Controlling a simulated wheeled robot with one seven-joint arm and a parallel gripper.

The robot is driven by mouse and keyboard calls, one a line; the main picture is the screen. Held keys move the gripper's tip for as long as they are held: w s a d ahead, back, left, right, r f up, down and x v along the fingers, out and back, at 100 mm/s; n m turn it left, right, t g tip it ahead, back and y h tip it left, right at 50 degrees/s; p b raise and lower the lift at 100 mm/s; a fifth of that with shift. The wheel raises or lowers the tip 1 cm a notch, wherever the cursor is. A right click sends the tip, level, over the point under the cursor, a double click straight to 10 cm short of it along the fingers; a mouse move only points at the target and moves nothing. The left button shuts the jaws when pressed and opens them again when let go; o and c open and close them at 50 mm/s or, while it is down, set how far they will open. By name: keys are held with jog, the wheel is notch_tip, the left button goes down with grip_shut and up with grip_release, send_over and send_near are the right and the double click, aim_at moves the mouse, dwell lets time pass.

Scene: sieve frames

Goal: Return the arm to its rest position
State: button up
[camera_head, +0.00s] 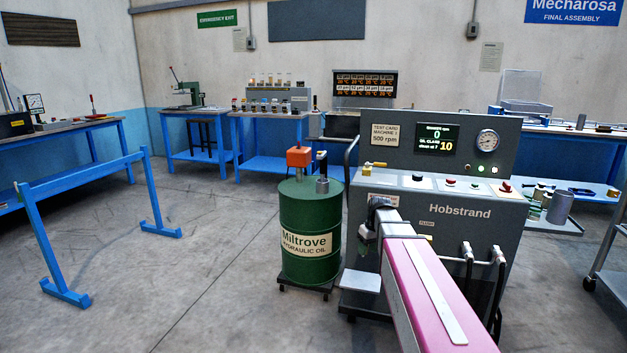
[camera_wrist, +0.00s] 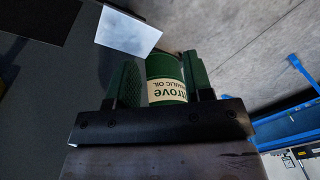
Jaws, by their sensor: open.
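My arm reaches in from the lower right in the head view, with its pink link ahead of the grey Hobstrand test machine (camera_head: 450,225). My gripper (camera_head: 364,244) is at the machine's left front, above a small pale shelf (camera_head: 360,281). In the wrist view my gripper (camera_wrist: 160,70) has its two green fingers apart and nothing held between them. The green Miltrove oil drum (camera_wrist: 166,85) shows beyond the gap. The pale shelf (camera_wrist: 128,32) is past the fingers at upper left. The arm hides part of the machine's front.
The green oil drum (camera_head: 310,228) stands just left of the machine on a low dolly. A blue frame (camera_head: 85,176) stands on the floor at left. Workbenches line the walls, and a grey cart (camera_head: 612,250) is at far right. Open floor lies between drum and blue frame.

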jog(key=s+f+m+h, duration=0.1)
jog(key=s+f+m, duration=0.1)
jog(key=s+f, duration=0.3)
jog(key=s+a+f+m, duration=0.1)
jog(key=s+f+m, duration=0.2)
jog(key=s, duration=1)
notch_tip(320, 180, down, 3)
jog(key=shift+s+a+f+h, duration=0.15)
jog(key=shift+s+h, duration=0.1)
jog(key=shift+h, duration=0.15)
